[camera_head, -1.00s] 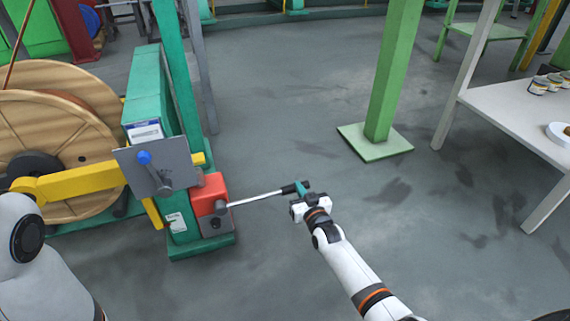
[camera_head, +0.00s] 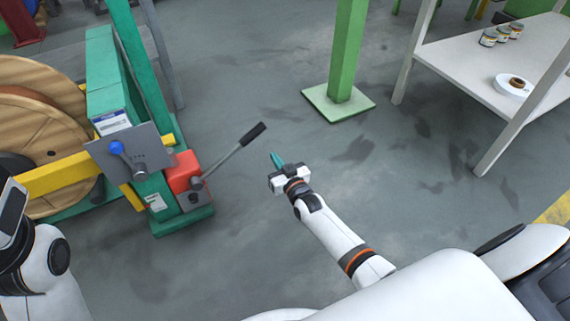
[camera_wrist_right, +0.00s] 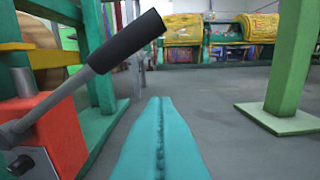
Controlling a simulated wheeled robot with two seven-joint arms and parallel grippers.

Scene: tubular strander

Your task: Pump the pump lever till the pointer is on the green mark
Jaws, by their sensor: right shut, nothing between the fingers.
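The pump lever (camera_head: 236,150) is a grey rod with a black grip, rising to the right from the red pump (camera_head: 184,172) at the foot of the green stand. In the right wrist view the black grip (camera_wrist_right: 125,40) is at the upper left, above and left of the fingers. My right gripper (camera_head: 277,160) is shut and empty, to the right of the grip and apart from it. Its teal fingers (camera_wrist_right: 158,140) lie together in the wrist view. My left gripper does not show clearly; part of my left arm is at the lower left. I see no pointer or green mark.
A grey panel with a blue knob (camera_head: 116,147) is on the stand, beside a wooden reel (camera_head: 45,140). A green post (camera_head: 346,60) stands behind my right gripper. A white table (camera_head: 465,75) with cans is at the upper right. The floor between is clear.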

